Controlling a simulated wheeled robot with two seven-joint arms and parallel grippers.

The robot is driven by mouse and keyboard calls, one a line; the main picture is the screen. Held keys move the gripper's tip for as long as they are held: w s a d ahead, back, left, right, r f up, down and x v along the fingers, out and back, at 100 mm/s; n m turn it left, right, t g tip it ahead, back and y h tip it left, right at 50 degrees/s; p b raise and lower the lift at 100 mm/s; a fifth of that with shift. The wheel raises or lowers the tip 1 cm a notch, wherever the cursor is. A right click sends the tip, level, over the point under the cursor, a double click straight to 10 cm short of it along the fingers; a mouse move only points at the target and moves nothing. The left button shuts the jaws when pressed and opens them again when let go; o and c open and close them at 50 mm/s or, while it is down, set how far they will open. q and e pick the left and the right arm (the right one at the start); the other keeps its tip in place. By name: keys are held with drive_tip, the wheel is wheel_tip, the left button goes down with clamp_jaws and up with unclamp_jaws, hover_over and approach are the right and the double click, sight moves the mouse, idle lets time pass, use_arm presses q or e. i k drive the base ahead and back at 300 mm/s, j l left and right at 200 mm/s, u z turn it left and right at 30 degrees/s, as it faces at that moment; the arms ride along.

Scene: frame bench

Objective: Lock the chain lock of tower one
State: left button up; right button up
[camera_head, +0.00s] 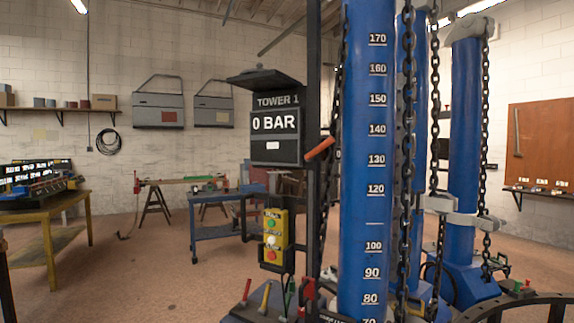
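Tower one is a tall blue column (369,210) with a white number scale, right of centre. A dark sign (277,101) beside it reads "TOWER 1", and its display reads "0 BAR". Dark chains hang along the column, one on its left (335,110) and one on its right (407,120). An orange-ended lever (320,149) sticks out at the left chain, tilted up to the right. I cannot tell whether this lever belongs to the chain lock, or whether the lock is locked. Neither of my grippers is in view.
A yellow button box (275,236) hangs below the sign, with colored levers (265,297) under it. Another blue tower (464,140) with chains and grey clamps (440,204) stands right. A blue cart (222,215) and yellow table (45,232) stand left. The floor between them is open.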

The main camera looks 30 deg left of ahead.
sight(310, 157)
drive_tip(key=u, duration=0.7)
